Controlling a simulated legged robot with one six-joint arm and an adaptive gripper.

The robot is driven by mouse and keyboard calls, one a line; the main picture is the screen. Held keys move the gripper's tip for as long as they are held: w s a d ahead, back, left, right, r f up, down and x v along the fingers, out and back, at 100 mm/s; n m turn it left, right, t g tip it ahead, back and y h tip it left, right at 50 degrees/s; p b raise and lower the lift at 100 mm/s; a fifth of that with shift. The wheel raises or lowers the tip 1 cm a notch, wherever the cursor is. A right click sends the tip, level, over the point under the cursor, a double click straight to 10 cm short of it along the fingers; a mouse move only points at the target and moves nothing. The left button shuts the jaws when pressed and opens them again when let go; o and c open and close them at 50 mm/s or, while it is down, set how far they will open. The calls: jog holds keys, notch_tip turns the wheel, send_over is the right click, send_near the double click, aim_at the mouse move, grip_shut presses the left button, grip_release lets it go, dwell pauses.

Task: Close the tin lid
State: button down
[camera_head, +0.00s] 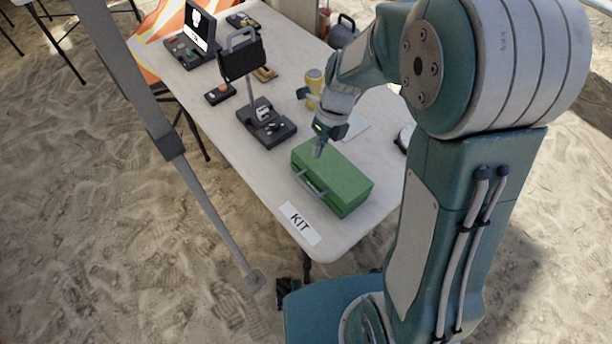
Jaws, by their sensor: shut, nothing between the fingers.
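The green tin (345,180) stands on the white table near its front end, behind a label that reads KIT. Its lid looks down, with the handle on its front left side. I cannot tell whether the lid is fully latched. My gripper (318,152) points down at the tin's far left corner, with its fingers shut and empty. The fingertips are at or just above the lid's edge; I cannot tell whether they touch it. What the tin holds is hidden.
The KIT label (299,222) lies at the table's front edge. A black device with a raised panel (243,60) stands left of my arm. A yellow can (315,80) is behind my gripper. Bare table (245,165) lies left of the tin.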

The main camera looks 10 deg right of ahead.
aim_at(306, 186)
jog(key=x, duration=0.9)
jog(key=shift+f, duration=0.3)
jog(key=shift+d, duration=0.15)
jog(key=shift+d, duration=0.1)
jog(key=shift+s+f, duration=0.1)
jog(key=shift+x, duration=1)
